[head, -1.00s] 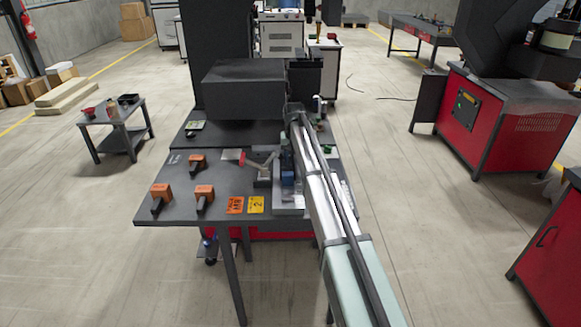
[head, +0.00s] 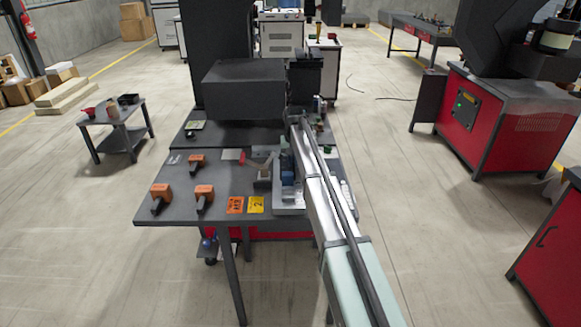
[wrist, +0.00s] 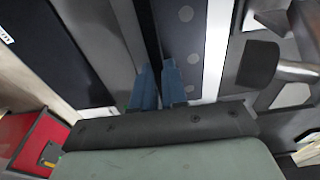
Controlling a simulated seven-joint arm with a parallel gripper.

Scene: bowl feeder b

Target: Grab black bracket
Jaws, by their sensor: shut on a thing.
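My gripper (wrist: 157,84) shows in the wrist view as two blue fingers close together. They are shut on a thin dark piece that runs up between them, which looks like the black bracket (wrist: 148,32). Its full shape does not show, and its far end runs out of the top of the view. In the head view my arm reaches over the right part of the dark table (head: 225,182), and its own links hide the fingers and the held piece.
Orange-topped blocks (head: 204,190) and orange and yellow cards (head: 256,204) lie on the table's left and front. A large dark box (head: 243,90) stands behind.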

